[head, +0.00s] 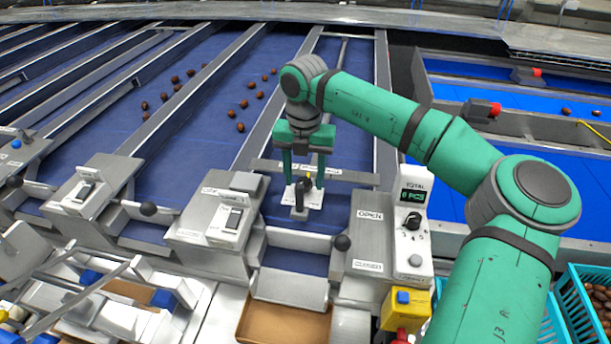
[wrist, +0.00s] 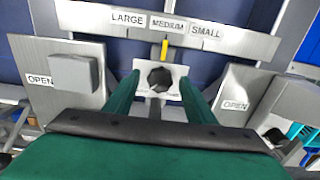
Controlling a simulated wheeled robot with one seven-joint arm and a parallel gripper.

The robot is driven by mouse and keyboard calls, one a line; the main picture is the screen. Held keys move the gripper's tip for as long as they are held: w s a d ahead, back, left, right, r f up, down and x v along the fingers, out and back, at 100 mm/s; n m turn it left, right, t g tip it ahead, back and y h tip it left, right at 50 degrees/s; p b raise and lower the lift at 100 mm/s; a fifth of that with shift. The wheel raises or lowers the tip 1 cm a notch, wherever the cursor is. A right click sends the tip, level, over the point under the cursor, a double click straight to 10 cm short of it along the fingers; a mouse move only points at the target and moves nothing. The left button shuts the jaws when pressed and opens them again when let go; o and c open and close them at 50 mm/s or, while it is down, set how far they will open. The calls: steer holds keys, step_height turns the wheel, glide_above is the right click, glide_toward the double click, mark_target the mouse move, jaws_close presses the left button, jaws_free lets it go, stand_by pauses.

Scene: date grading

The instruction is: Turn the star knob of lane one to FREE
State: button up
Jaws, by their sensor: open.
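The dark star knob (wrist: 160,79) sits on a white plate (wrist: 143,70) in the middle of the wrist view. In the head view the plate (head: 315,200) shows below my gripper, with the knob partly hidden between the fingers. The small print on the plate is too blurred to read, so the knob's setting cannot be told. My gripper (head: 303,184) points down, open, with one green finger on each side of the knob. In the wrist view the fingers stand left and right of it, with gaps that look clear.
A bar (wrist: 120,31) labelled LARGE, MEDIUM, SMALL lies behind the knob, with a yellow pointer (wrist: 164,49) below MEDIUM. Metal housings marked OPEN flank the lane. A white counter box (head: 413,220) stands right. Dates (head: 240,127) lie on the blue belt behind.

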steer(key=shift+s, duration=0.1)
steer(key=c, duration=1)
steer(key=shift+c, duration=0.2)
steer(key=shift+n, duration=0.4)
steer(key=n, duration=0.3)
steer(key=shift+r+n, duration=0.1)
steer(key=shift+n, duration=0.2)
steer(key=n, duration=0.4)
steer(key=shift+n, duration=0.3)
steer(key=n, duration=0.4)
steer(key=shift+n, duration=2.4)
